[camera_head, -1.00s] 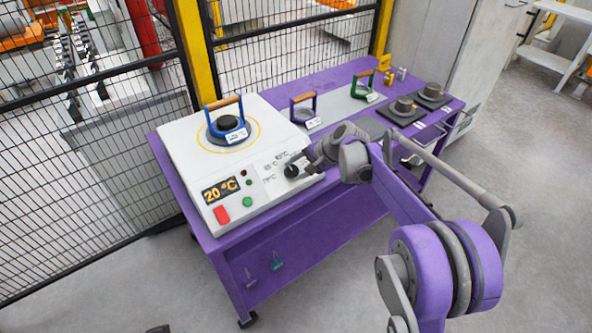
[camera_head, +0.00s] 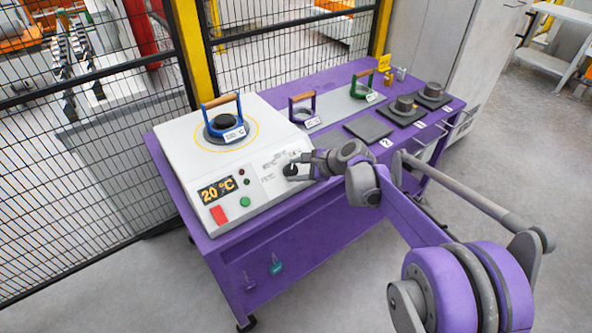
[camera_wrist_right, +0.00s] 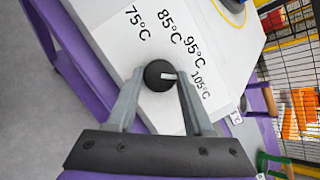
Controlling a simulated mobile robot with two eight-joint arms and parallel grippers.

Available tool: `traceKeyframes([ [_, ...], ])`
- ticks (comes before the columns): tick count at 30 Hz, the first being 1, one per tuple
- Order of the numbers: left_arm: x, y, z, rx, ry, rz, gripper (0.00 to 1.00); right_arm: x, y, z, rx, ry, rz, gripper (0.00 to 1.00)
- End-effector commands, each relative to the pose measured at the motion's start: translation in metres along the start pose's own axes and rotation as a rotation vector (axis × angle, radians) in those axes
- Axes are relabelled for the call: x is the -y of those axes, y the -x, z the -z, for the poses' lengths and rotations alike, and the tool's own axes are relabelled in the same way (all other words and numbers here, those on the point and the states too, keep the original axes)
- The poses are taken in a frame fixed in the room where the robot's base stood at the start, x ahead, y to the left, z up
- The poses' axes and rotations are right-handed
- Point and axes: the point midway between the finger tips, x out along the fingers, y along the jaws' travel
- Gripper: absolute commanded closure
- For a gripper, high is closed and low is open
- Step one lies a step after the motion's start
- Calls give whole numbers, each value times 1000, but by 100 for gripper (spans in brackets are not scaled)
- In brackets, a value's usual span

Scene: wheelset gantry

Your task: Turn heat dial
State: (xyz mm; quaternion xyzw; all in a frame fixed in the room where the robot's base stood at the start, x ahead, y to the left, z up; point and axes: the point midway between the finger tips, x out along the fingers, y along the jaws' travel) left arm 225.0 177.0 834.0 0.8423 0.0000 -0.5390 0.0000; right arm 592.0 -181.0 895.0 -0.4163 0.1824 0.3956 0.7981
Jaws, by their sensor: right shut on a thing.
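The heat dial (camera_wrist_right: 159,75) is a round black knob with a white pointer mark, on the front panel of the white heater (camera_head: 170,148). It shows small in the head view (camera_head: 289,170). My right gripper (camera_wrist_right: 158,80) is shut on the dial, one finger on each side. In the wrist view the pointer faces right, near the 105°C label (camera_wrist_right: 200,85); the 75, 85 and 95°C labels stand further round. In the head view the right gripper (camera_head: 298,168) covers part of the dial. The display (camera_head: 216,190) reads 20 °C. My left gripper is out of view.
A blue-framed puller with a wooden handle (camera_head: 222,115) stands on the heater's round plate. Purple-framed (camera_head: 302,108) and green-framed (camera_head: 363,84) ones stand behind on the purple table (camera_head: 265,232). Dark pads, some with grey parts, lie to the right. A black mesh fence (camera_head: 90,170) runs alongside.

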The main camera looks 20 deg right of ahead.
Motion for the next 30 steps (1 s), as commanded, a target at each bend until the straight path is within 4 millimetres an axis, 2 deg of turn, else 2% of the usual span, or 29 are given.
traceKeyframes([
  [19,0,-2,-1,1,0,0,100,0,0,0,-1,-52,17,100],
  [20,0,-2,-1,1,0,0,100,0,0,0,-1,-51,17,46],
  [24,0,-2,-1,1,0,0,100,0,0,0,-1,-51,17,21],
  [25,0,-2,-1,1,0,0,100,0,0,0,-1,-51,17,18],
  [30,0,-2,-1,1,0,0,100,0,0,0,-1,-51,16,18],
])
